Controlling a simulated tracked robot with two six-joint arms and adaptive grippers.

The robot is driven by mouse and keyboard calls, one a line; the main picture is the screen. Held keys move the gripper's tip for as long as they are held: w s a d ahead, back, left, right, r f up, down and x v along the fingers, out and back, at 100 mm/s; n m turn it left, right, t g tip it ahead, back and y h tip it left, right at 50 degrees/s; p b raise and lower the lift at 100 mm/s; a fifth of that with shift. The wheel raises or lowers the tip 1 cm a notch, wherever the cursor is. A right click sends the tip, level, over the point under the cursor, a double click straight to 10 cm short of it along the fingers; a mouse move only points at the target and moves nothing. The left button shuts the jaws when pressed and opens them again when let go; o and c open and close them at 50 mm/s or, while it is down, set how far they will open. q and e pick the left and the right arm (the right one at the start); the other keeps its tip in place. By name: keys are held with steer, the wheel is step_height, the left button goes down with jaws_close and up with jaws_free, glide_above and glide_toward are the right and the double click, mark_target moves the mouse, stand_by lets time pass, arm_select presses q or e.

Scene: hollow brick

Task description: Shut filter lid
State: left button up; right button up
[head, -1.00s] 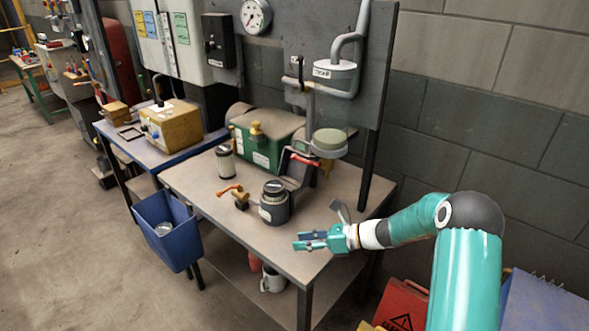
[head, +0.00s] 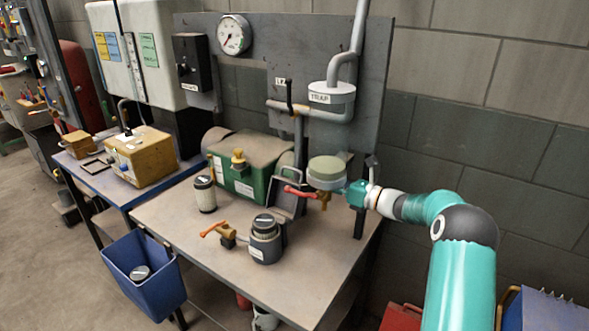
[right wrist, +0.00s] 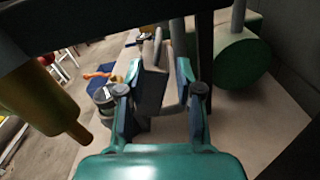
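The filter housing (head: 264,246) is a dark grey pot on the bench, with a ribbed, dark-capped filter standing up in its open top. Its lid (head: 287,199), a dark grey rimmed plate, stands raised behind it. My right gripper (head: 353,192) is right of the lid, beside the pale green bowl, its fingertips hidden in the head view. In the right wrist view the gripper (right wrist: 158,75) is open, with the lid (right wrist: 152,88) seen edge-on between its fingers. Gaps show beside the lid; contact cannot be told. My left gripper is out of view.
A red-handled brass valve (head: 310,192) and the green bowl (head: 327,172) hang close to my right gripper. An orange-handled valve (head: 222,233) is left of the housing. Another filter (head: 205,193) stands near the green tank (head: 244,165). A blue bin (head: 145,272) hangs at the front left.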

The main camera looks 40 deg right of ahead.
mark_target(296, 171)
steer(key=p+x, duration=0.2)
steer(key=x, duration=0.8)
steer(key=shift+w, duration=0.2)
jaws_close()
